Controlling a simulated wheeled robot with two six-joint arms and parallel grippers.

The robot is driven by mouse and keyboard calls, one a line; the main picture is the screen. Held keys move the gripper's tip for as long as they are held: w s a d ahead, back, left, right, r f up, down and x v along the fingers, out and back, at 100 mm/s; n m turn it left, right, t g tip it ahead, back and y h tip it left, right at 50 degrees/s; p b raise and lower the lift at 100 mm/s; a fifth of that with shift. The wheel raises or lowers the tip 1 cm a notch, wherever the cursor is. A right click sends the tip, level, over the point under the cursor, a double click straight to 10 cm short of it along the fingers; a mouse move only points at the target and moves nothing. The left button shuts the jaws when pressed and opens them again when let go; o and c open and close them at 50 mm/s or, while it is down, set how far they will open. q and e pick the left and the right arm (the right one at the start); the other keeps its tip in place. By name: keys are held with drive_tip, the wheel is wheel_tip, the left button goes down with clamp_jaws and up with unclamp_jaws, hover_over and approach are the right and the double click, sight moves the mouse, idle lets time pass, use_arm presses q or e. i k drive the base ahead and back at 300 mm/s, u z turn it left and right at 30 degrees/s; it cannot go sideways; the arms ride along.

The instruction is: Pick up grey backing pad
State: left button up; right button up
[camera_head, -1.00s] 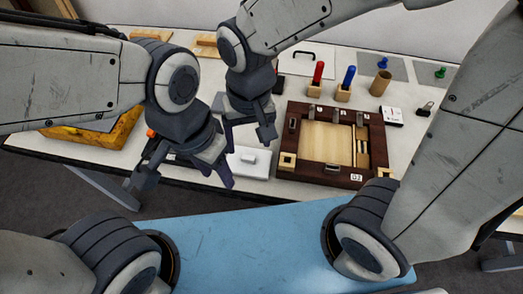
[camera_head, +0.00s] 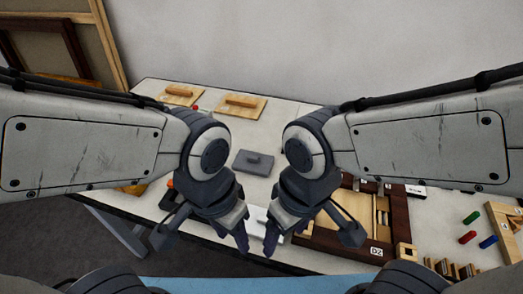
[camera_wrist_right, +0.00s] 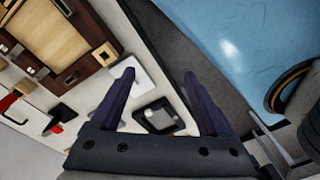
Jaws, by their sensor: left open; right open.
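The grey backing pad (camera_head: 253,162) is a flat dark grey block with a small raised grip, lying on the white table in the head view. It is beyond both grippers, seen in the gap between my two wrists. My left gripper (camera_head: 236,232) is open and empty, pointing down over the near part of the table. My right gripper (camera_head: 277,234) is open and empty beside it, close to the left one. In the right wrist view the right gripper (camera_wrist_right: 160,82) shows its two fingers apart with nothing between them. I cannot make out the pad for certain there.
A dark wooden frame (camera_head: 398,222) with a pale panel lies right of my right gripper. A white block (camera_wrist_right: 124,82) shows in the right wrist view. Small coloured pegs (camera_head: 467,237) lie at right. Clear table surrounds the pad.

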sight(250, 162)
drive_tip(key=u, duration=0.75)
drive_tip(key=k, duration=1.1)
drive_tip(key=u, duration=1.3)
drive_tip(key=i, duration=1.4)
drive_tip(key=z, duration=1)
drive_tip(key=i, duration=0.75)
drive_tip(key=z, duration=1.3)
drive_tip(key=i, duration=0.4)
drive_tip(key=z, duration=0.35)
